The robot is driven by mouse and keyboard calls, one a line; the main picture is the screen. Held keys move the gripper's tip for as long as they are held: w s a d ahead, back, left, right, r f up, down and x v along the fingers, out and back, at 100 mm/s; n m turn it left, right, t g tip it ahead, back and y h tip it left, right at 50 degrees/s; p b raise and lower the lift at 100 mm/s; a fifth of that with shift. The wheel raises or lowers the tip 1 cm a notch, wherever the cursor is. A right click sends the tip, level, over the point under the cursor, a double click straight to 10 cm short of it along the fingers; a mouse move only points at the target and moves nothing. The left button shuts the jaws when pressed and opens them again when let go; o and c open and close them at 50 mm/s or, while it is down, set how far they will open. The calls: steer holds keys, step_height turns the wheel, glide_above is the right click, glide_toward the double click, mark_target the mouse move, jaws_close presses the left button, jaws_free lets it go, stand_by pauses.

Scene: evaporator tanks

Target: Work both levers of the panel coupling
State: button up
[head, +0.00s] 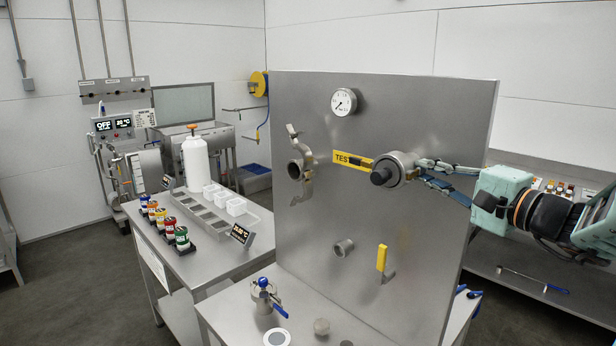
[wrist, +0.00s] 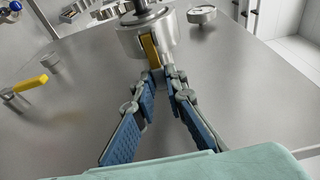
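The panel coupling (head: 396,168) is a round grey fitting with a dark plug, high on the upright metal panel. In the wrist view the coupling (wrist: 146,34) is at the top centre. One yellow lever (wrist: 149,50) shows on its near side, pointing at my gripper. In the head view my gripper (head: 422,172) is right of the coupling.
A pressure gauge (head: 344,102) is above, a clamp fitting (head: 298,168) left, and a pipe stub (head: 343,247) and yellow-handled valve (head: 382,258) below on the panel (head: 440,120). A side table (head: 180,268) holds a white bottle (head: 195,162) and trays.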

jaws_close()
steer(key=shift+s+f+m+t+h+b, duration=0.25)
steer(key=shift+m+h+b, duration=0.2)
steer(key=shift+b, duration=0.5)
steer(key=shift+s+d+r+m+t+h+b, duration=0.15)
steer(key=shift+m+t+h+b, duration=0.35)
steer(key=shift+h+b, duration=0.45)
steer(key=shift+s+r, duration=0.15)
steer(key=shift+s, duration=0.05)
